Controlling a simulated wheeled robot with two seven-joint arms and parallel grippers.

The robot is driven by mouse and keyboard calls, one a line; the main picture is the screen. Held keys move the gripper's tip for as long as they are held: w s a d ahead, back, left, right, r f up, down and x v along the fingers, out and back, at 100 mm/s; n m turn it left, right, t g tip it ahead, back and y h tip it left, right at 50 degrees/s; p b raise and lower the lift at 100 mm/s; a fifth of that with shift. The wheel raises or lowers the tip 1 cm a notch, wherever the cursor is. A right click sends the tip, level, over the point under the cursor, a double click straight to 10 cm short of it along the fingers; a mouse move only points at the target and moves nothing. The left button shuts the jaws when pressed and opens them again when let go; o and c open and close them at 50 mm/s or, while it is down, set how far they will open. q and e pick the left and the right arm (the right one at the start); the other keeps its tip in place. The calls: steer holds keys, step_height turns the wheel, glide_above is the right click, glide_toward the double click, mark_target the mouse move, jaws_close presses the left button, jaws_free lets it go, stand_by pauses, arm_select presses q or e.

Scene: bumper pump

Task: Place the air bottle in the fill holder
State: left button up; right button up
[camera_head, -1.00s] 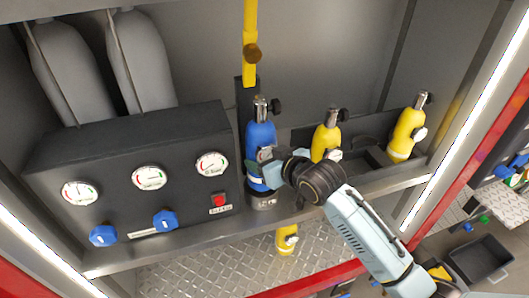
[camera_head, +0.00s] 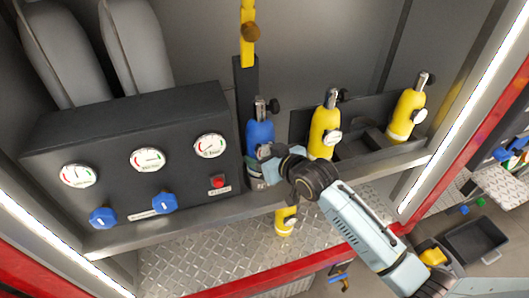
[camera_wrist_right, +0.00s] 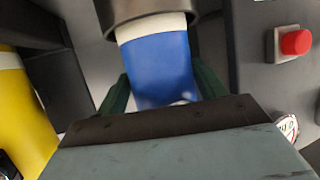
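The blue air bottle (camera_head: 260,135) stands upright below the yellow pipe, in front of the dark upright of the fill holder (camera_head: 246,80). In the right wrist view the bottle (camera_wrist_right: 162,68) shows its white band, with the dark round cup (camera_wrist_right: 150,12) around its end. My right gripper (camera_head: 262,160) reaches the bottle from the right. Its green fingers (camera_wrist_right: 163,92) lie on both sides of the bottle and appear shut on it. The arm partly hides the bottle's lower part and the cup in the head view. My left gripper is not in view.
A gauge panel (camera_head: 120,140) with blue knobs and a red button (camera_head: 218,181) stands close on the left. Yellow bottles (camera_head: 324,130) (camera_head: 407,112) stand in a rack on the right. Another yellow bottle (camera_head: 285,220) is below the shelf, over the metal plate floor (camera_head: 210,255).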

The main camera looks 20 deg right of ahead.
steer(key=o, duration=0.3)
steer(key=shift+r, duration=0.1)
steer(key=v, duration=1.2)
steer(key=shift+r, duration=0.1)
steer(key=shift+a, duration=0.1)
stand_by(0.8)
